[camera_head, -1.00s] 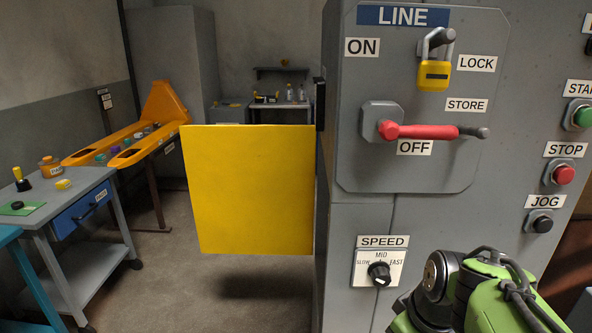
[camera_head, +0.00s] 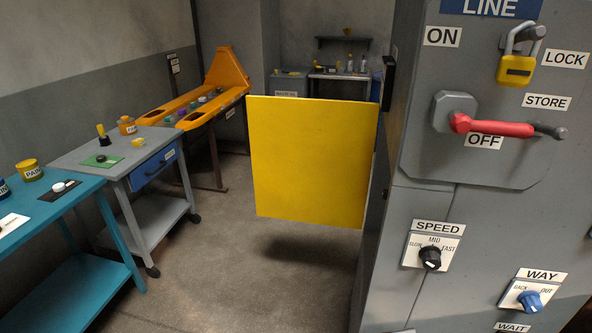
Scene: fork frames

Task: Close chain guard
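A flat yellow panel (camera_head: 312,160), which looks like the chain guard, stands out to the left from the side of the grey machine cabinet (camera_head: 400,240). Its right edge is by a dark hinge-like part (camera_head: 388,82) on the cabinet's edge. The panel hangs above the floor with a shadow below it, so it is swung open. What lies behind it is hidden. My gripper is not in view.
The cabinet front carries a red handle (camera_head: 490,126) at OFF, a yellow padlock (camera_head: 516,70), a SPEED knob (camera_head: 430,257) and a WAY knob (camera_head: 530,300). A teal table (camera_head: 95,228), grey cart (camera_head: 120,160) and orange chute (camera_head: 225,75) stand left. Floor before the panel is clear.

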